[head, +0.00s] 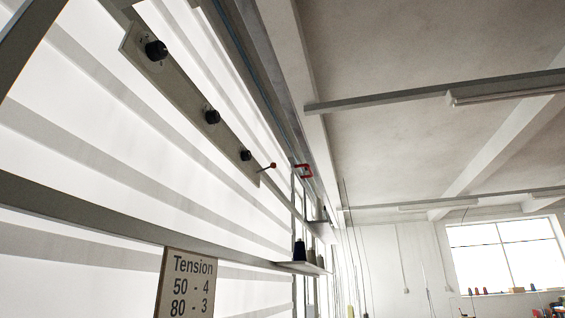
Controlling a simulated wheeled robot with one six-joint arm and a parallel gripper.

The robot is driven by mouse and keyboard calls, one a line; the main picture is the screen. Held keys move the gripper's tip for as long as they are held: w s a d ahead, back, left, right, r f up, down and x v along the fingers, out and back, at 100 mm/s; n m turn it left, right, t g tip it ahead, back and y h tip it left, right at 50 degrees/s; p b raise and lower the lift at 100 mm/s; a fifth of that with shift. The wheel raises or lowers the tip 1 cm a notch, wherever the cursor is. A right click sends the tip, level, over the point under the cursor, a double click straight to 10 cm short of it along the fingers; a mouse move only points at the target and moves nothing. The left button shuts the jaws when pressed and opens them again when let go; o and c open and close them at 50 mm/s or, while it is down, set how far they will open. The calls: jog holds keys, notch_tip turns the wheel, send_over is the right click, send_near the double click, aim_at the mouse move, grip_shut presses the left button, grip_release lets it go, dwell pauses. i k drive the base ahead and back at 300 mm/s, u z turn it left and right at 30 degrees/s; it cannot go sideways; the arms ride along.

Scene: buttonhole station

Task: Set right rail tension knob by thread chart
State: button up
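A grey rail plate (180,88) runs diagonally down to the right along the upper left, with three black knobs on it. The largest and nearest knob (156,50) is at its upper left. The middle knob (212,117) and the right, farthest knob (245,155) look smaller. Their settings are too small to read. The thread chart (188,285) at the bottom reads "Tension", "50 - 4" and "80 - 3"; its lower part is cut off by the frame. Dark and pale thread cones (299,250) stand on a small shelf (302,268). My gripper is not in view.
A thin rod with a red-brown ball (273,166) sticks out by the rail's right end. A red bracket-shaped part (304,171) is just beyond. A grey horizontal bar (110,222) crosses below the rail. The room at right is open toward a window (505,255).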

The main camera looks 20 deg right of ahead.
aim_at(246, 155)
jog(key=z, duration=1.9)
jog(key=i, duration=1.65)
jog(key=u, duration=2.15)
